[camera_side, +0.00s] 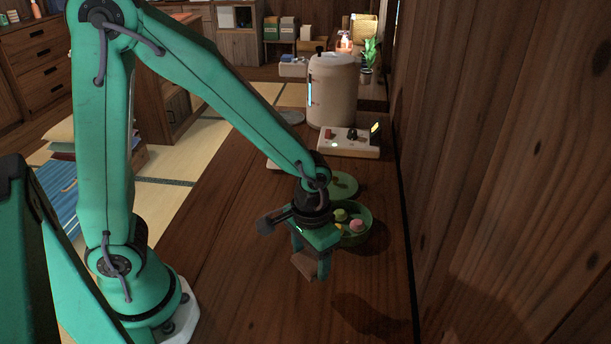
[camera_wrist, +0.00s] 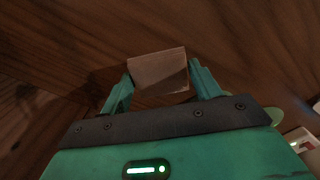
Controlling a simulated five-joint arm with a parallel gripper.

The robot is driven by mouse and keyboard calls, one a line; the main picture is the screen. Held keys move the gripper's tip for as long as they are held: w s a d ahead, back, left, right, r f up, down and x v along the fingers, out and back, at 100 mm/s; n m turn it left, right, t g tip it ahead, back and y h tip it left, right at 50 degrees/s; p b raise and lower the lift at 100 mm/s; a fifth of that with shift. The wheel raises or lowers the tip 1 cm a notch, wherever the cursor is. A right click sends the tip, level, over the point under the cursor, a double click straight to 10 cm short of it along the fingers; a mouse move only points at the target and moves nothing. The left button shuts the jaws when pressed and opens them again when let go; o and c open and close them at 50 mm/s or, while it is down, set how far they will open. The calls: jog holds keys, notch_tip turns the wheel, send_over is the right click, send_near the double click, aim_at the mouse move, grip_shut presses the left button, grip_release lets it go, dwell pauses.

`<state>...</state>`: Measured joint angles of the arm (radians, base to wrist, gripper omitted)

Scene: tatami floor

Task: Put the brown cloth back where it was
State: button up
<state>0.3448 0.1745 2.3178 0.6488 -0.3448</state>
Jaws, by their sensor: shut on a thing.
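My gripper (camera_side: 311,268) points down over the wooden surface, right of centre in the side view. It is shut on the brown cloth (camera_side: 303,265), a small flat-sided brown piece between the fingers. In the wrist view the cloth (camera_wrist: 158,72) spans the gap between both fingertips of my gripper (camera_wrist: 160,82). The cloth appears to be held above the wood, though the exact height is hard to tell.
A green round box (camera_side: 367,232) with coloured sweets stands just behind my gripper, its green lid (camera_side: 344,184) beyond. A white panel with knobs (camera_side: 349,149) and a pale cylinder (camera_side: 333,92) stand farther back. A wooden wall (camera_side: 500,170) bounds the right side. The near wood is clear.

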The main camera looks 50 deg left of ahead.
aim_at(312, 263)
jog(key=shift+w+a+f, duration=0.95)
jog(key=shift+w+a, duration=0.15)
jog(key=shift+f, duration=0.15)
jog(key=shift+f, duration=1.85)
jog(key=shift+f, duration=0.15)
jog(key=o, duration=0.9)
jog(key=shift+o, duration=0.2)
jog(key=shift+r, duration=6.2)
